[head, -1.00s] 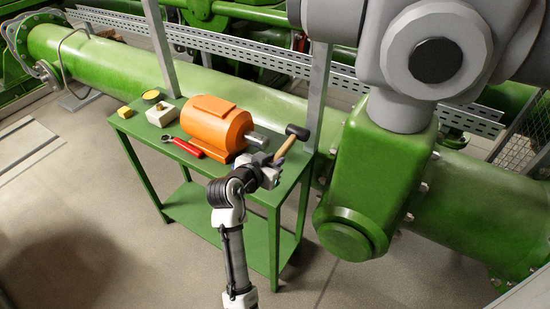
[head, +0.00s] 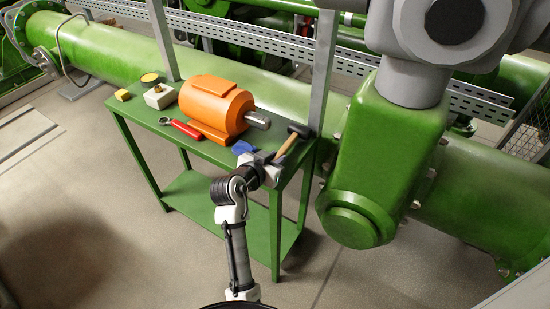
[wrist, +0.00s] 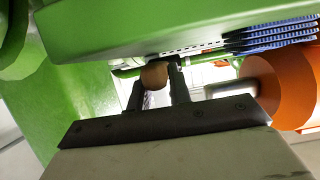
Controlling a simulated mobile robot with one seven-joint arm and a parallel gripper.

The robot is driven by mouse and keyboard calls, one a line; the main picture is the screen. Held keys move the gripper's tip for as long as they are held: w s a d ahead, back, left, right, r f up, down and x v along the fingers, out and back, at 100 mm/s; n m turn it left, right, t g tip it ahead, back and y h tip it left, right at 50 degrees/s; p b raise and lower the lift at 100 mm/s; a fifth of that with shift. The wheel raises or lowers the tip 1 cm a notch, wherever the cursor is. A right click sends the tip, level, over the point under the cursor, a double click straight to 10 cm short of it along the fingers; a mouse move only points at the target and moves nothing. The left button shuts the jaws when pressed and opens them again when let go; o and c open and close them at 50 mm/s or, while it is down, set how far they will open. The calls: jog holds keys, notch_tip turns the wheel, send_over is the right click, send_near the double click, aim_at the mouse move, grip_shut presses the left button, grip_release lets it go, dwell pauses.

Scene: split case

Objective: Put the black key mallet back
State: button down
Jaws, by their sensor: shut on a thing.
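The mallet has a black head (head: 299,130) and a wooden handle (head: 286,147). It shows at the right end of the green table (head: 183,157) in the head view. My gripper (head: 274,160) is shut on the handle, with the head pointing away to the upper right. In the wrist view the round handle end (wrist: 155,76) sits between the two dark fingertips (wrist: 160,88); the head is hidden there. I cannot tell whether the mallet touches the tabletop.
An orange motor (head: 212,103) with a metal shaft stands left of the mallet. A blue ribbed item (head: 243,147) lies beside my gripper. A red-handled tool (head: 187,129), a white block (head: 159,97) and a yellow block (head: 123,95) lie further left. An upright post (head: 321,75) stands behind the mallet.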

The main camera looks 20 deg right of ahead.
jog(key=shift+f+b, duration=0.55)
jog(key=shift+f, duration=0.05)
jog(key=c, duration=1.2)
grip_release()
jog(key=shift+o, duration=0.3)
jog(key=o, duration=0.4)
jog(key=shift+b+v, duration=0.5)
jog(key=shift+v, duration=2.5)
